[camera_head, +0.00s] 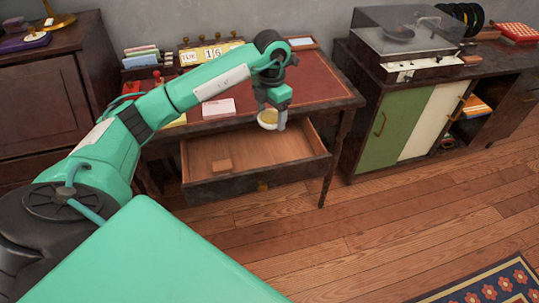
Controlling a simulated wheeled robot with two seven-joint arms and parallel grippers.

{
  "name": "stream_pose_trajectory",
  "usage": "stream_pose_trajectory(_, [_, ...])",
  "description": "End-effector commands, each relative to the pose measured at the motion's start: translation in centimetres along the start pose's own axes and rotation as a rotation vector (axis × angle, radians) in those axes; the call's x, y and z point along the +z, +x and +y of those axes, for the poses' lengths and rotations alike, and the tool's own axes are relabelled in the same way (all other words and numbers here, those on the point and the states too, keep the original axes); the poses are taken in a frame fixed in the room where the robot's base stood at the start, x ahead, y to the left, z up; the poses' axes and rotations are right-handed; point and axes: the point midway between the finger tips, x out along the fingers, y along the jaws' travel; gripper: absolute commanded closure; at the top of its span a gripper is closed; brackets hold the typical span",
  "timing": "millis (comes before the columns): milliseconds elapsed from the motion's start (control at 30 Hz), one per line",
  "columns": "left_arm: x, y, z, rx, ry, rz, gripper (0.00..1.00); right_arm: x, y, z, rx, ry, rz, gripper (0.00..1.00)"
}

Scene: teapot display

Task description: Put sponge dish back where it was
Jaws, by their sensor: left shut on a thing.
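The sponge dish (268,121) is a small white round dish with a yellowish inside. My left gripper (274,114) points down and is shut on it. The dish is held in front of the desk's front edge, above the right part of an open drawer (228,189). Part of the dish is hidden behind the gripper's fingers. My right gripper is not in view.
The desk (312,85) has a dark red top with pink papers (218,107), a date block calendar (212,53) and books at the back. A record player cabinet (404,125) stands to the right.

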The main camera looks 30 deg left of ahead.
Motion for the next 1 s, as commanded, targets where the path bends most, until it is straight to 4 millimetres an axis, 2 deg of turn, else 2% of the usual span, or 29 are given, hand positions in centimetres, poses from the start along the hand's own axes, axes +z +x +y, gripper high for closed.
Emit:
stream_pose_trajectory(33, [-0.1, 1.7, 0.0, -0.001, 0.000, 0.006, 0.58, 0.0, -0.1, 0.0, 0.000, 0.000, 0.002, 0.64])
stream_pose_trajectory(200, [-0.1, 6.2, 0.0, -0.002, -0.001, 0.004, 0.58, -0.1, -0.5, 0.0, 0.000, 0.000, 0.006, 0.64])
stream_pose_trajectory(400, [0.0, 10.4, 0.0, -0.001, 0.000, 0.001, 0.58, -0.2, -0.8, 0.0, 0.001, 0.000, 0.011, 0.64])
stream_pose_trajectory(667, [0.0, 12.4, 0.0, 0.000, 0.001, 0.000, 0.58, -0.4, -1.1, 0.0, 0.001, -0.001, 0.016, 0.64])
stream_pose_trajectory(900, [0.0, 15.7, 0.0, -0.001, 0.000, 0.001, 0.58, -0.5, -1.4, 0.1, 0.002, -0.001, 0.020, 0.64])
stream_pose_trajectory(1000, [0.0, 15.9, 0.0, 0.001, 0.000, -0.001, 0.58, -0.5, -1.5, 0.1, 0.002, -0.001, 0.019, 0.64])
